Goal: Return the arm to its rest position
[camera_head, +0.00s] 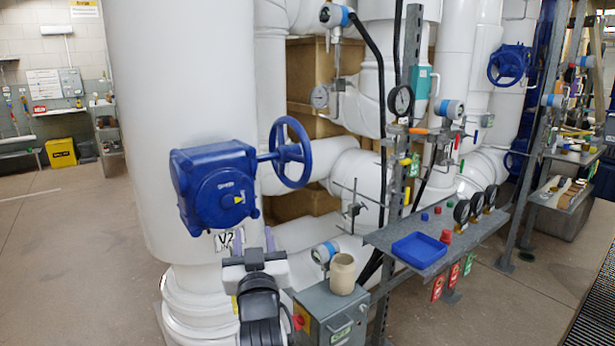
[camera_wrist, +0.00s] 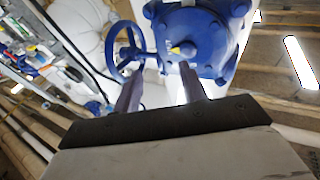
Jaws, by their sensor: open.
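My gripper (camera_head: 255,240) is in front of the large white pipe in the head view, just below the blue valve gearbox (camera_head: 215,186) with its blue handwheel (camera_head: 291,152). In the wrist view, my gripper (camera_wrist: 160,85) has its two fingers apart with nothing between them. The blue gearbox (camera_wrist: 200,40) and the handwheel (camera_wrist: 124,52) show beyond the fingertips. A label reading V2 (camera_head: 229,240) is partly covered near my gripper. I cannot tell whether a fingertip touches the pipe or gearbox.
A grey box (camera_head: 330,310) with a beige cup (camera_head: 342,274) on it stands right of my arm. A metal shelf (camera_head: 470,232) holds a blue tray (camera_head: 419,250), gauges and small caps. A yellow bin (camera_head: 60,153) stands far left. Open floor (camera_head: 60,240) lies at the left.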

